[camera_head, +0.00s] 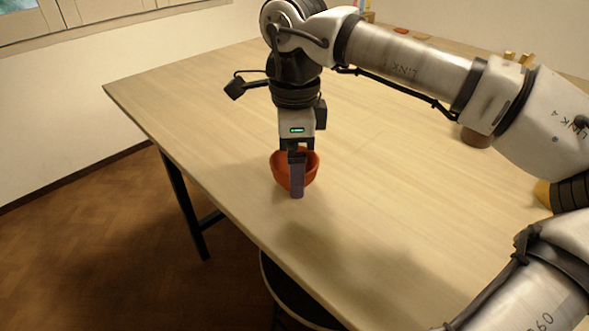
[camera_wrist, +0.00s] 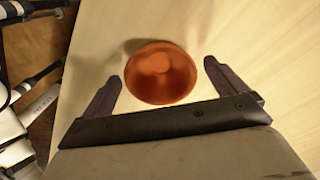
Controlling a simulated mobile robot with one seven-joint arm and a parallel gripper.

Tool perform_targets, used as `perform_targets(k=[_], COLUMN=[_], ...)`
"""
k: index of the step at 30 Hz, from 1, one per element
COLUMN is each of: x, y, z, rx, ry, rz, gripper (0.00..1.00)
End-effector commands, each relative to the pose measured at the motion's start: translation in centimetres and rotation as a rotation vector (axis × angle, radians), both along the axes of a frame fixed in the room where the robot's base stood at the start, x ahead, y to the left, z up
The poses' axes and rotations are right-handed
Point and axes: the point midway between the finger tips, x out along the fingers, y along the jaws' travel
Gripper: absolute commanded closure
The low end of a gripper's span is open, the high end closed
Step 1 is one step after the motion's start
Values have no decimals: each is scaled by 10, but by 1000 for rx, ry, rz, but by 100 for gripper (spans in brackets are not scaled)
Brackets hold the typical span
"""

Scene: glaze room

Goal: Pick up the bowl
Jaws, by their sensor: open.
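An orange-red bowl (camera_head: 311,170) stands upright on the wooden table (camera_head: 380,200), near its left edge. In the wrist view the bowl (camera_wrist: 161,73) shows from above with its round rim and empty inside. My gripper (camera_head: 297,190) points down at the bowl; in the head view a finger covers part of the bowl's front. In the wrist view my gripper (camera_wrist: 160,74) is open, with one dark finger to each side of the bowl and gaps between fingers and rim. I cannot tell the exact height of the fingertips over the table.
A brown pot (camera_head: 475,137) stands at the right behind my arm, and a yellow object (camera_head: 543,193) is partly hidden there. Small flat items (camera_head: 402,30) lie at the far edge. A dark stool (camera_head: 290,290) is at the near edge. The table around the bowl is clear.

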Motion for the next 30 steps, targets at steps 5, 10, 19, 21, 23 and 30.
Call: perform_targets(k=[5, 10, 19, 21, 23, 30], x=[0, 1, 1, 1, 1, 1], y=[1, 1, 1, 1, 1, 1], z=[-22, -25, -25, -25, -25, -25], rx=[1, 1, 0, 0, 0, 0], ry=[0, -1, -1, -1, -1, -2], rz=[0, 0, 0, 0, 0, 0], gripper=[3, 3, 28, 37, 45, 54])
